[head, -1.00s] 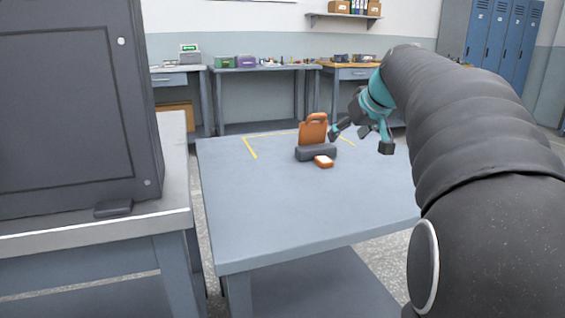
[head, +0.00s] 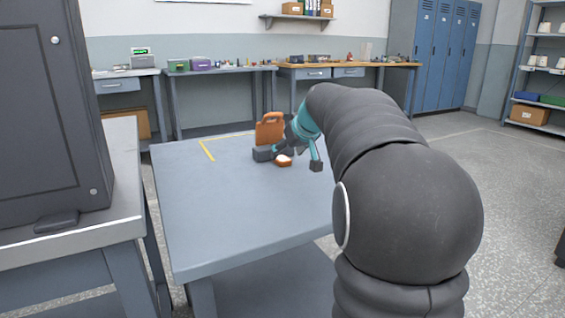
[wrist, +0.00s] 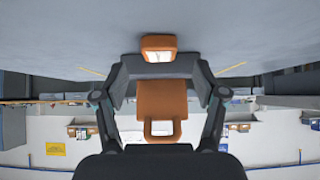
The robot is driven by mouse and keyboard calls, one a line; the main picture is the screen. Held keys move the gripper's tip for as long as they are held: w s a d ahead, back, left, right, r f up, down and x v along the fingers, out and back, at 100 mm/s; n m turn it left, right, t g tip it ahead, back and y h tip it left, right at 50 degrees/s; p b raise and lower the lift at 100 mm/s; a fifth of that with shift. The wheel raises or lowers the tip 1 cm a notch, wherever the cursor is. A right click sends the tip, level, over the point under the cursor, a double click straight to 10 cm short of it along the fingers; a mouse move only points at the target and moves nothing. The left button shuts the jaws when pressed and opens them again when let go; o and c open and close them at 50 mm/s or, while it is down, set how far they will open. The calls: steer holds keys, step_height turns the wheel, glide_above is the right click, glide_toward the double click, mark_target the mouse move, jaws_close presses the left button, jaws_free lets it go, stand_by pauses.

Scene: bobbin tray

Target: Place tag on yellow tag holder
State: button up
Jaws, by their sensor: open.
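An orange tag (head: 269,129) with a loop handle stands upright in a dark grey block (head: 262,153) on the table. In the wrist view the tag (wrist: 161,98) appears handle down, in front of the grey block (wrist: 198,73). My gripper (head: 298,158) is open beside the tag in the head view. In the wrist view its fingers (wrist: 160,97) are spread to either side of the tag, with visible gaps and no grasp. A small orange block with a white face (head: 283,160) lies by the grey block. I see no clearly yellow tag holder.
The blue-grey table (head: 225,215) is clear at the front and left. Yellow corner lines (head: 206,150) mark its far part. A large dark cabinet (head: 45,110) stands on a bench at the left. Workbenches (head: 225,70) line the back wall.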

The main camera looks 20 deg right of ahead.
mark_target(282, 161)
steer(key=x, duration=0.3)
steer(key=shift+s+f, duration=0.1)
steer(key=c, duration=1.1)
